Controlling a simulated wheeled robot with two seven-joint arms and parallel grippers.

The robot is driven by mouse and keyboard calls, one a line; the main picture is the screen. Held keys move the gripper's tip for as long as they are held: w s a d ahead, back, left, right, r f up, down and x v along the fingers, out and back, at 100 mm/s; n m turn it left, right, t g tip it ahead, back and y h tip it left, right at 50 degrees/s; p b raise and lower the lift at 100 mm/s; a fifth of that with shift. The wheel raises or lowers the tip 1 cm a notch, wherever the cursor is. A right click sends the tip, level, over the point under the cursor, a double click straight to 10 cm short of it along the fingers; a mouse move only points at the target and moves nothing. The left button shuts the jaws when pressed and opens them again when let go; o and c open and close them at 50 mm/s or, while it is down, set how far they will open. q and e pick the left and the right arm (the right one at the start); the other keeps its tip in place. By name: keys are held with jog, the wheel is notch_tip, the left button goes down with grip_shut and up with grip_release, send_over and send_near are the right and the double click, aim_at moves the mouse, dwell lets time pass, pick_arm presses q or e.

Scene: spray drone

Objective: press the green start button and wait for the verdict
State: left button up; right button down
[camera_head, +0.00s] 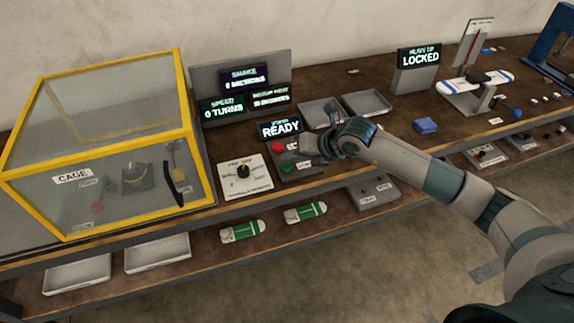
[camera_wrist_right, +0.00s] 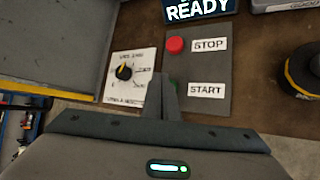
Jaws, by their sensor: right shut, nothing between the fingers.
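The grey button panel (camera_head: 291,174) lies flat on the bench and carries a red button (camera_head: 278,147) labelled STOP and a green button (camera_head: 286,168) labelled START. In the right wrist view the red button (camera_wrist_right: 175,45) and the START label (camera_wrist_right: 207,90) are plain, while the green button is largely hidden behind my fingers. The display (camera_head: 280,129) behind the panel reads READY. My right gripper (camera_head: 311,149) is shut and empty over the panel; its fingertips (camera_wrist_right: 167,84) appear beside START. I cannot tell whether they touch the button. My left gripper is not in view.
A yellow-framed cage (camera_head: 62,176) stands at the left. A dial plate (camera_head: 243,178) lies between it and the panel. Displays reading 0 TURNS (camera_head: 223,106) and LOCKED (camera_head: 420,57) stand at the back. Two grey trays (camera_head: 367,103) lie behind my right gripper.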

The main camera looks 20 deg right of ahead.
jog(key=shift+f, duration=0.1)
dwell(0.5)
jog(key=shift+f+b, duration=0.35)
jog(key=shift+b, duration=0.1)
